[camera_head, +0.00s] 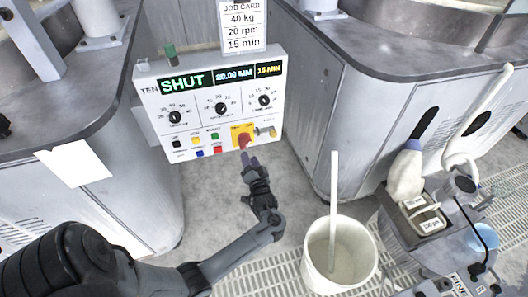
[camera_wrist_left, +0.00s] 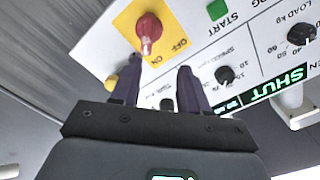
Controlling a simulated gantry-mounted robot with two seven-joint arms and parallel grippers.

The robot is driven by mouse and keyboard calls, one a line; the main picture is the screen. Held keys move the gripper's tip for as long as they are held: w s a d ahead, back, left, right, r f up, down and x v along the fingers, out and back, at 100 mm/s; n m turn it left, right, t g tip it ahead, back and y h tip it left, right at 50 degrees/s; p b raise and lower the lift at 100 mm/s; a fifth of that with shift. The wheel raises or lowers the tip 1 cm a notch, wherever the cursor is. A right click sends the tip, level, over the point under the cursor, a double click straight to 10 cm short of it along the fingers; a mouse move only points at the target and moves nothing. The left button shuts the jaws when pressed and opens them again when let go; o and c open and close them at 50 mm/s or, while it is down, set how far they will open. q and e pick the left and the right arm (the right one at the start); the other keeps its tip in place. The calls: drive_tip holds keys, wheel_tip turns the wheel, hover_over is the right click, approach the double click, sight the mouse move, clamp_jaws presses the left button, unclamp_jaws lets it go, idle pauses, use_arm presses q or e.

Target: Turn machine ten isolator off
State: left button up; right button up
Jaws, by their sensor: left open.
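The machine ten panel (camera_head: 190,151) is a white box with a lit display reading SHUT. Its isolator is a red rotary handle (camera_head: 243,140) on a yellow plate (camera_head: 236,129) at the panel's lower right. In the left wrist view the red handle (camera_wrist_left: 149,32) has OFF on one side and ON below it, and its narrow end lies near ON. My left gripper (camera_head: 249,163) is just in front of the isolator. Its open fingers (camera_wrist_left: 158,82) point at the handle, apparently short of it, with nothing between them. My right gripper is not in view.
Dials (camera_head: 222,108) and small coloured buttons (camera_head: 214,135) sit close beside the isolator. A job card (camera_head: 243,25) stands above the panel. A white bucket (camera_head: 318,282) with a stick stands on the floor to the right. Grey machine cabinets flank the panel on both sides.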

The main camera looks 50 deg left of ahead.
sight(246, 146)
use_arm(q)
drive_tip(key=shift+n, duration=0.3)
drive_tip(key=w+a+f+b, duration=0.1)
drive_tip(key=a+b, duration=0.1)
drive_tip(key=a, duration=0.1)
drive_tip(key=w+a+f+b, duration=0.1)
drive_tip(key=a+b, duration=0.1)
drive_tip(key=b, duration=0.1)
drive_tip(key=w+a+f+b, duration=0.1)
drive_tip(key=w+a+b, duration=0.1)
drive_tip(key=a+b, duration=0.1)
drive_tip(key=shift+a, duration=0.3)
drive_tip(key=shift+w+a+r, duration=0.1)
drive_tip(key=shift+w+a, duration=0.05)
drive_tip(key=shift+a, duration=0.2)
drive_tip(key=shift+a+r+b, duration=0.1)
drive_tip(key=shift+a+b, duration=0.2)
drive_tip(key=shift+a, duration=0.2)
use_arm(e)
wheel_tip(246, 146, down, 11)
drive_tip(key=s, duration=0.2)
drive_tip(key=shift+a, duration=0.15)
use_arm(q)
drive_tip(key=shift+c, duration=0.3)
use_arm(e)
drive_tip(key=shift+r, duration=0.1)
use_arm(q)
clamp_jaws()
